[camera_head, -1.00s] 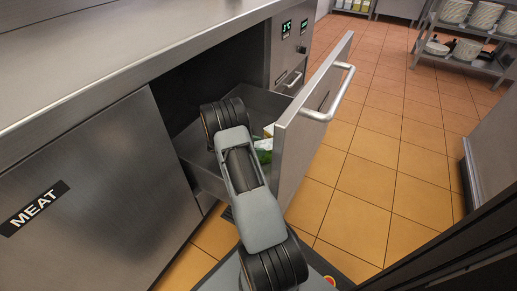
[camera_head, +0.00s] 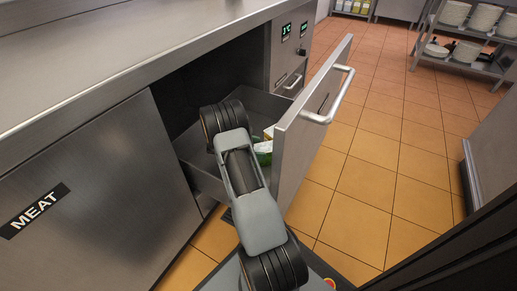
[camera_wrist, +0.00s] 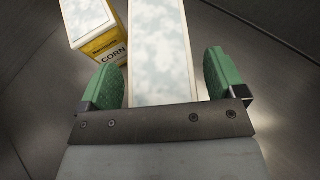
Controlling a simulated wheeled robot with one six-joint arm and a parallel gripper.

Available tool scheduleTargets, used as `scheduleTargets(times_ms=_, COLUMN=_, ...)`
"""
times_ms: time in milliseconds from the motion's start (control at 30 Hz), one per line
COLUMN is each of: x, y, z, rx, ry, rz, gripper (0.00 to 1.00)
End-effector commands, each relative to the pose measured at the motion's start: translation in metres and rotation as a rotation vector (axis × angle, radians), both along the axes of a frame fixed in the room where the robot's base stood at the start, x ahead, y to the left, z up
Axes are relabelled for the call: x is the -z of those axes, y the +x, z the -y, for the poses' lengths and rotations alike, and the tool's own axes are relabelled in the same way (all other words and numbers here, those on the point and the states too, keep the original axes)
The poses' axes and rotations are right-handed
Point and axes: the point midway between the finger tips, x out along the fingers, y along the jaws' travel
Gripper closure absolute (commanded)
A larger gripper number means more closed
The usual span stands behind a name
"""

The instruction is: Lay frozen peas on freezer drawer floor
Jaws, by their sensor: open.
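My gripper (camera_wrist: 160,82) is open inside the freezer drawer, its green finger pads on either side of a long box with a frosty white top (camera_wrist: 160,40). This may be the frozen peas, but no label on it shows. Narrow gaps show between the box and both pads. In the head view, a white-topped green package (camera_head: 263,147) shows beside my arm, partly hidden; my fingers are hidden there. The open freezer drawer (camera_head: 200,178) has grey metal walls, and its bare floor shows in the wrist view (camera_wrist: 35,90).
A yellow box marked CORN (camera_wrist: 98,45) stands just left of the white-topped box. The drawer front with its bar handle (camera_head: 330,100) stands to the right of my arm. The counter (camera_head: 120,45) overhangs the drawer's back. Bare drawer floor lies on both sides.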

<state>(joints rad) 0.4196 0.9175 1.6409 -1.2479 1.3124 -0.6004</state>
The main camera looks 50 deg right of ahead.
Motion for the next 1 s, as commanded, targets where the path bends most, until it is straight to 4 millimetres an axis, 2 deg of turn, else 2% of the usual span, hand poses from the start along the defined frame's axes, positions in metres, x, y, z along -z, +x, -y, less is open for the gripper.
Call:
scheduleTargets(times_ms=500, x=-0.037, y=0.044, z=-0.073, rx=-0.004, ry=0.0, rz=-0.001, gripper=0.11)
scheduleTargets(times_ms=733, x=-0.044, y=0.054, z=-0.09, rx=-0.002, ry=0.0, rz=0.001, gripper=0.11)
scheduleTargets(times_ms=1000, x=-0.045, y=0.056, z=-0.093, rx=-0.001, ry=0.0, rz=0.0, gripper=0.11)
